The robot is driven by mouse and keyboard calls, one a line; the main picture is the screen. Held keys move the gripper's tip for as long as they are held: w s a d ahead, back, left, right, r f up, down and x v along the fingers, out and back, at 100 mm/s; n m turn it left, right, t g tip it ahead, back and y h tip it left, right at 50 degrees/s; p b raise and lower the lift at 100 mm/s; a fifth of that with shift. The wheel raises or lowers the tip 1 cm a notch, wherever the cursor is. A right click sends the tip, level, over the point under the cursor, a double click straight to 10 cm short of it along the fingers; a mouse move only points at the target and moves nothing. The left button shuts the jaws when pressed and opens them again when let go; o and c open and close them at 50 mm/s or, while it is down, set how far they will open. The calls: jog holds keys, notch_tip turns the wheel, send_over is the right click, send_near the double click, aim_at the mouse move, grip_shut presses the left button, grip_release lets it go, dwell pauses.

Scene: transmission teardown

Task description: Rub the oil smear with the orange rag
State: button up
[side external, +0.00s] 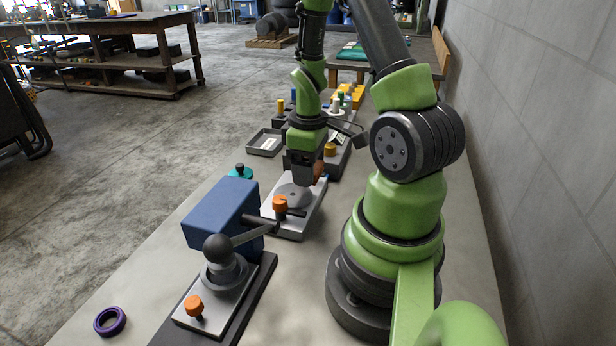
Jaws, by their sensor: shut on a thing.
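My gripper (308,180) points down over a light metal plate (312,212) with a round grey disc (293,196) on it. It is shut on a small orange-brown piece that looks like the orange rag (320,170), of which only a little shows at the right of the jaws. The jaws are low, close to the disc; I cannot tell whether the rag touches the surface. I cannot make out the oil smear from here.
A blue block (221,212) and a black-knobbed lever (218,248) stand in front, with orange knobs (280,204) nearby. A purple ring (110,321) lies at the front left. A grey tray (264,143) and several coloured parts are behind. The wall is at right.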

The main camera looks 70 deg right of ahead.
jog(key=shift+r, duration=1.5)
